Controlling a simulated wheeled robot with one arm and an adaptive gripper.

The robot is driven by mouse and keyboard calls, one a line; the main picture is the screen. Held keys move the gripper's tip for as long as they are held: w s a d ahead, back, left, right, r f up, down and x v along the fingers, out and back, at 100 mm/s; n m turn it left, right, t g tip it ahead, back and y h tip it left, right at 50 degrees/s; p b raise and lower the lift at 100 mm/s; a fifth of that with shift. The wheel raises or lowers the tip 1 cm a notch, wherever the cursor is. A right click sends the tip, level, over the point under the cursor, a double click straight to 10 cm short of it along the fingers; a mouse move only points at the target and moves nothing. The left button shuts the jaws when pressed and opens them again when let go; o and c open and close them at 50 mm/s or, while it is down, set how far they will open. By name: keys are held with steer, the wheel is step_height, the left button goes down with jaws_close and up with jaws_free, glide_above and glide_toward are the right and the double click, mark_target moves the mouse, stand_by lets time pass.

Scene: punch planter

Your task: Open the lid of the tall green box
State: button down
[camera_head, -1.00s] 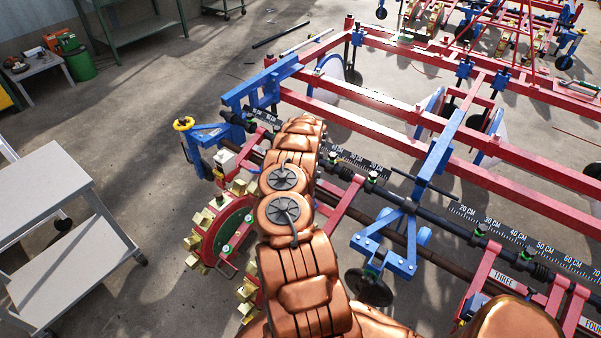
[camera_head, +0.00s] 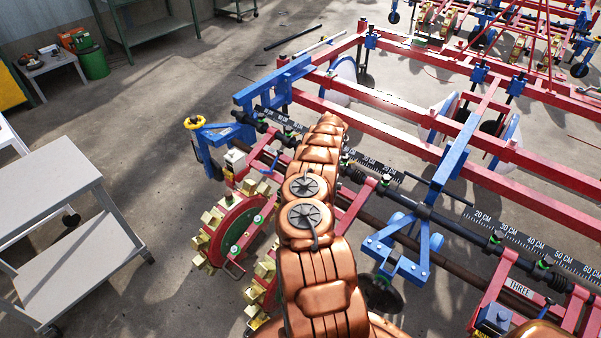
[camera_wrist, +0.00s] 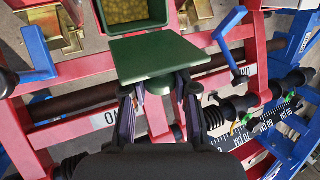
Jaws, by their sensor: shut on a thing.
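The tall green box shows at the top of the wrist view, with its green rim (camera_wrist: 100,20) around yellowish grains inside. Its flat green lid (camera_wrist: 158,55) stands away from the opening and tilts toward my gripper, so part of the inside is visible. My gripper (camera_wrist: 159,92) has its two dark fingers on either side of a narrow green part beneath the lid panel. It is shut on the lid, though the exact contact is partly hidden by the panel. In the head view my copper-coloured arm hides the gripper and the box.
The planter's red frame (camera_head: 400,108) and blue brackets (camera_head: 405,245) crowd around my arm. A grey cart (camera_head: 60,200) stands at the left. Bare floor lies between cart and planter.

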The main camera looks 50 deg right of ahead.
steer(key=c, duration=0.9)
jaws_free()
steer(key=v, duration=1.2)
